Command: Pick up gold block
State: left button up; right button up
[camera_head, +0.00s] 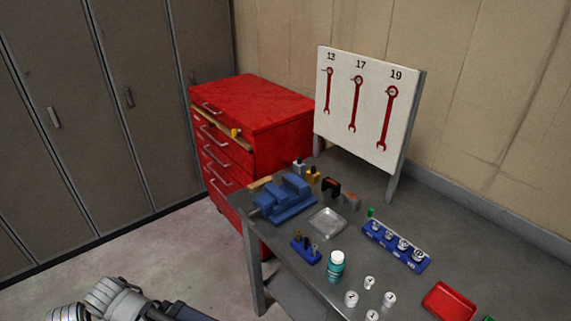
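A small gold block (313,177) with a dark top stands on the grey workbench (285,250), near its back edge. It is just behind the blue vise (287,200). Grey and white links of my own arm show at the bottom left, well away from the bench. No gripper fingers can be seen, so neither gripper's state shows.
A red tool cabinet (250,110) stands left of the bench. A board with red wrenches (362,105) rises behind. A clear tray (327,222), blue socket holder (396,245), teal bottle (336,267) and red tray (449,303) crowd the bench. The floor at left is clear.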

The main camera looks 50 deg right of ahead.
aim_at(313, 180)
jog(key=i, duration=3.35)
jog(key=i+z, duration=0.1)
jog(key=z, duration=4.55)
